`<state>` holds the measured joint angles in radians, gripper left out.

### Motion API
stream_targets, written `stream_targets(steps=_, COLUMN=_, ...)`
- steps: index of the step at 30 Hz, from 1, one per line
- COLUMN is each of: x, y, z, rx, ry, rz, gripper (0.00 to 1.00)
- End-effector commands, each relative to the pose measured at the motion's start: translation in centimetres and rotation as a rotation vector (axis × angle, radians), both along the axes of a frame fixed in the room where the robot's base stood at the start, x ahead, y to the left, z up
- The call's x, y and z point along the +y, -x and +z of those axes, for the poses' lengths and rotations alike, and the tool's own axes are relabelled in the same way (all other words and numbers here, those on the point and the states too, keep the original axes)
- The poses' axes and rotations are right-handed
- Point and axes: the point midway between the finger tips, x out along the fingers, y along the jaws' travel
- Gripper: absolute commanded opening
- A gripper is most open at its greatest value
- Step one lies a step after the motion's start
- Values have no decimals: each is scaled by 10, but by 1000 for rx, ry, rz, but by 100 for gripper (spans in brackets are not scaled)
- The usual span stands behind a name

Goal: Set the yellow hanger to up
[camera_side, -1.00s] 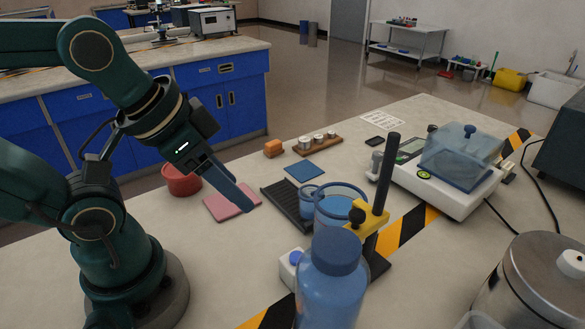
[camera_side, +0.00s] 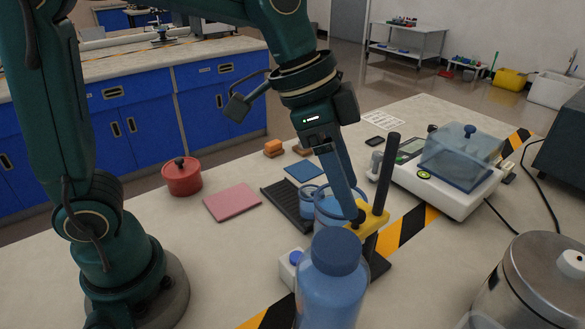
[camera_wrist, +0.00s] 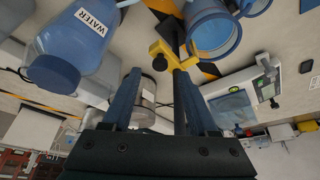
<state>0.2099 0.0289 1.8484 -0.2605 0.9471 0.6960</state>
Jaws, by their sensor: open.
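The yellow hanger (camera_side: 374,222) is a bracket on a dark upright post (camera_side: 387,170), low on the post, with a black knob on it. My gripper (camera_side: 352,212) points down, its fingertips at or very near the hanger's knob end in the side view. In the wrist view, the hanger (camera_wrist: 166,48) and its black knob lie just beyond the open gripper (camera_wrist: 160,78), between the line of the two fingers. I see no hold on it, and I cannot tell whether a finger touches it.
A blue beaker (camera_side: 330,205) stands close behind the hanger, and a blue water bottle (camera_side: 333,280) stands in front. A balance with a clear cover (camera_side: 455,160) is at right. A red pot (camera_side: 182,176) and pink pad (camera_side: 232,202) are at left. Striped tape crosses the table.

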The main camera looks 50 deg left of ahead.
Motion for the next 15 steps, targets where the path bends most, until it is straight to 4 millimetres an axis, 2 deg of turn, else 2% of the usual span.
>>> stream_targets(steps=3, x=-4, y=-3, z=-16, rx=5, ry=-2, rz=-1, gripper=59)
stream_targets(steps=7, x=-7, y=-7, z=-26, rx=4, ry=-1, rz=0, gripper=59)
stream_targets(steps=15, x=-9, y=-8, z=-30, rx=0, ry=0, rz=2, gripper=59)
